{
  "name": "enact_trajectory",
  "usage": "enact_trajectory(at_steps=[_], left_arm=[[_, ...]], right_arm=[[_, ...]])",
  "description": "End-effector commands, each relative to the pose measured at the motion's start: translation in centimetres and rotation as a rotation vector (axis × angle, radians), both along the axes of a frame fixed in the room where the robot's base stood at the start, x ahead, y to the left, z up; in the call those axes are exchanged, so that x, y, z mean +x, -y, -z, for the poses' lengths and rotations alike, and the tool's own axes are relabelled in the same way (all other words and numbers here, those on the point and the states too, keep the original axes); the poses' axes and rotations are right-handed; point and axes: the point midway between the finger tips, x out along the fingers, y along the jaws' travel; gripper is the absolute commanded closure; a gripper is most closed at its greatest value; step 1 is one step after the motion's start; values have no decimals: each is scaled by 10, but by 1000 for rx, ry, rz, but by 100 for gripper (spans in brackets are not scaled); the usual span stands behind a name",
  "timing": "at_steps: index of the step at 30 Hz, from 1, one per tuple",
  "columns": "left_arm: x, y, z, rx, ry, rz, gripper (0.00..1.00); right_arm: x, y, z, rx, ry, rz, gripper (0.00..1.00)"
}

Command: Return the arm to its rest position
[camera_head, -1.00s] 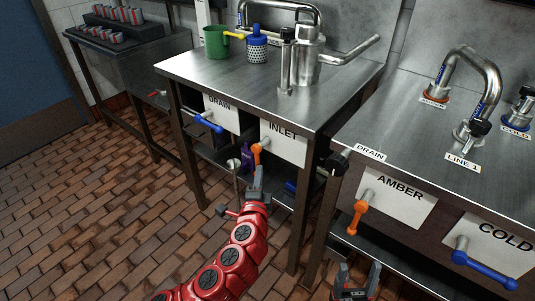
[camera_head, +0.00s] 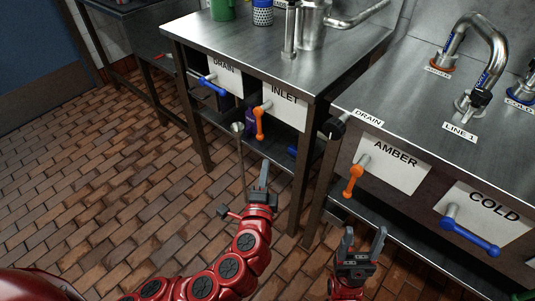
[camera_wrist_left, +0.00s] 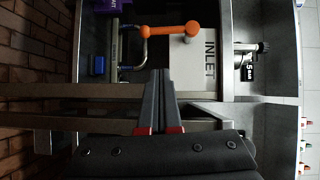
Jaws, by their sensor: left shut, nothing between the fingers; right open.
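My left gripper (camera_head: 261,178) is on the red arm in the middle of the head view, below the orange INLET valve handle (camera_head: 259,122). Its fingers are shut with nothing between them and apart from the handle. In the left wrist view the closed fingers (camera_wrist_left: 158,98) point towards the INLET panel (camera_wrist_left: 208,62), and the orange handle (camera_wrist_left: 168,30) lies beyond the tips. My right gripper (camera_head: 364,244) is at the bottom of the head view, fingers spread open and empty, below the orange AMBER handle (camera_head: 352,180).
A blue DRAIN handle (camera_head: 212,86) is left of INLET. A blue COLD handle (camera_head: 470,236) is at the right. Steel bench tops (camera_head: 445,160) and dark table legs (camera_head: 300,195) stand near both arms. The brick floor (camera_head: 110,190) at left is clear.

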Motion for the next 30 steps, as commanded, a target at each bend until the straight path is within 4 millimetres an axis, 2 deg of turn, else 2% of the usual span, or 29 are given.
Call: enact_trajectory(at_steps=[6, 22, 26, 30], left_arm=[[-10, 0, -2, -1, 2, 1, 100], [-9, 0, -1, -3, 1, 5, 100], [-4, 5, 8, -41, -14, 55, 100], [5, 19, 27, -161, -40, 195, 100]], right_arm=[[0, 0, -5, 0, 0, 0, 39], [0, 0, -5, 0, 0, 0, 39], [0, 0, -5, 0, 0, 0, 39], [0, 0, -5, 0, 0, 0, 39]])
